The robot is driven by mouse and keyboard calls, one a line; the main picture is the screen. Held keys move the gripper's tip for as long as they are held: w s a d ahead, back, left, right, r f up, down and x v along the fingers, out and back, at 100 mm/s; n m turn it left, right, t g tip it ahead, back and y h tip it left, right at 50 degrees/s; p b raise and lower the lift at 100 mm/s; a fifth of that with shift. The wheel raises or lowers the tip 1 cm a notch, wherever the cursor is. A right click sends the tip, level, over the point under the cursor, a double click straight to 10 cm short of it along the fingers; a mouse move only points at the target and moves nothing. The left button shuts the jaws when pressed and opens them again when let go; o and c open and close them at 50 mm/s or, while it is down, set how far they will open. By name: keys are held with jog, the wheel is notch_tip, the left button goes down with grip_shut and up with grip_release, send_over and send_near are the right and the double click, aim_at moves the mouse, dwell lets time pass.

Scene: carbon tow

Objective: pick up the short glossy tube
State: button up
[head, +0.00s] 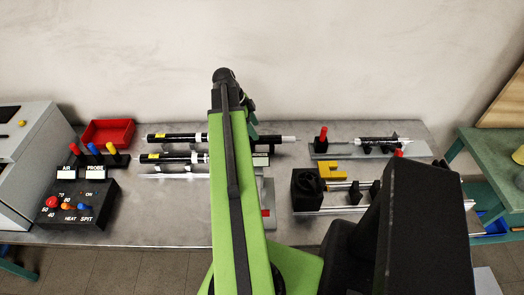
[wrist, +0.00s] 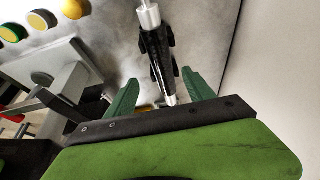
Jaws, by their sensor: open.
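In the wrist view a dark glossy tube (wrist: 157,50) with a bright metal end at the top runs down toward the gap between my fingers. Its pale lower tip shows just above my palm plate. My gripper (wrist: 160,92) is open, with one green finger on each side of that tip and clear gaps. In the head view my arm hides most of the gripper; a green finger shows over the middle of the bench. Two black tubes with yellow labels, the rear one (head: 172,137) and the front one (head: 168,157), lie partly behind my arm. I cannot tell which head-view tube the wrist view shows.
A marbled tube (head: 375,141) lies on a grey stand at the right, beside a red knob (head: 323,133). A black block (head: 306,188) with metal rods stands in front. A red tray (head: 108,132) and a black control box (head: 80,203) are at the left.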

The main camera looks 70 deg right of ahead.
aim_at(261, 137)
jog(key=shift+x, duration=0.95)
jog(key=b+x, duration=0.5)
jog(key=shift+d, duration=0.2)
jog(key=shift+r, duration=0.15)
grip_shut()
